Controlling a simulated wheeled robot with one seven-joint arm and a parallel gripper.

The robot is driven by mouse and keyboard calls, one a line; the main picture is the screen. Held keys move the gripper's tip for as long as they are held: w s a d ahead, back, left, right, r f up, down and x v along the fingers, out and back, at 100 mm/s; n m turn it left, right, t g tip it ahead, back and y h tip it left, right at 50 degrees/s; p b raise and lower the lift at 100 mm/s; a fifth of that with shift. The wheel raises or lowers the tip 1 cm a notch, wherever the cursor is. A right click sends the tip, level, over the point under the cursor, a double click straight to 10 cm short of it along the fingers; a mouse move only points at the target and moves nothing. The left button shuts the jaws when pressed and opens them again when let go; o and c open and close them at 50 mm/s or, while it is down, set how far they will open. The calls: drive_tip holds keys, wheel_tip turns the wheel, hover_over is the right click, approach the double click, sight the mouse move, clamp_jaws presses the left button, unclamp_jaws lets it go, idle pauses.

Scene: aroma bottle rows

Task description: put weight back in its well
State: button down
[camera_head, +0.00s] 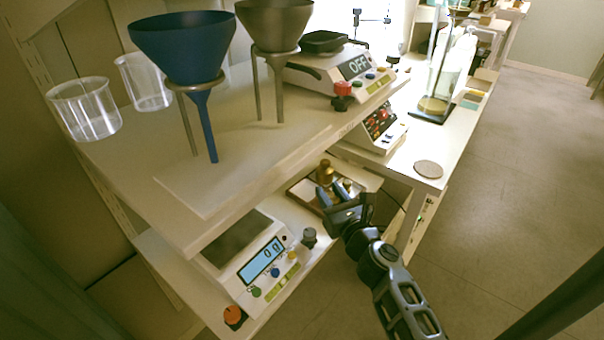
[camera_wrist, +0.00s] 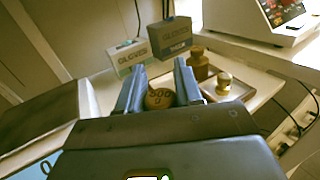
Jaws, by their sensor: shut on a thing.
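A brass weight marked 500 g (camera_wrist: 160,98) sits between the two blue fingers of my gripper (camera_wrist: 159,85) in the wrist view. My gripper is shut on it. In the head view my gripper (camera_head: 334,196) is over the front part of a shallow tray (camera_head: 302,193) on the lower shelf, and the held weight is largely hidden there. A larger brass weight (camera_head: 325,172) and a smaller one (camera_head: 347,184) stand in the tray; they also show in the wrist view as the larger (camera_wrist: 198,66) and smaller (camera_wrist: 224,84). I cannot tell whether the held weight touches the tray. The wells are hidden.
A scale with a lit display (camera_head: 262,262) stands left of the tray, with a grey knobbed piece (camera_head: 309,236) beside it. Glove boxes (camera_wrist: 168,38) stand behind the weights. The upper shelf (camera_head: 215,185), bearing funnels, overhangs the lower one. A side table (camera_head: 428,180) is at right.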

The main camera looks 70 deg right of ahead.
drive_tip(key=f+x, duration=0.1)
drive_tip(key=x, duration=0.4)
drive_tip(key=f+b+x, duration=0.1)
drive_tip(key=x, duration=0.5)
drive_tip(key=f+b+x, duration=0.1)
drive_tip(key=x, duration=0.4)
drive_tip(key=shift+w+d+f, duration=0.1)
drive_tip(key=shift+w+f, duration=0.05)
drive_tip(key=shift+w, duration=0.05)
drive_tip(key=shift+f+b, duration=0.4)
drive_tip(key=shift+b, duration=0.05)
drive_tip(key=shift+f+b, duration=0.25)
drive_tip(key=shift+b, duration=0.05)
drive_tip(key=c, duration=0.8)
unclamp_jaws()
drive_tip(key=shift+o, duration=0.2)
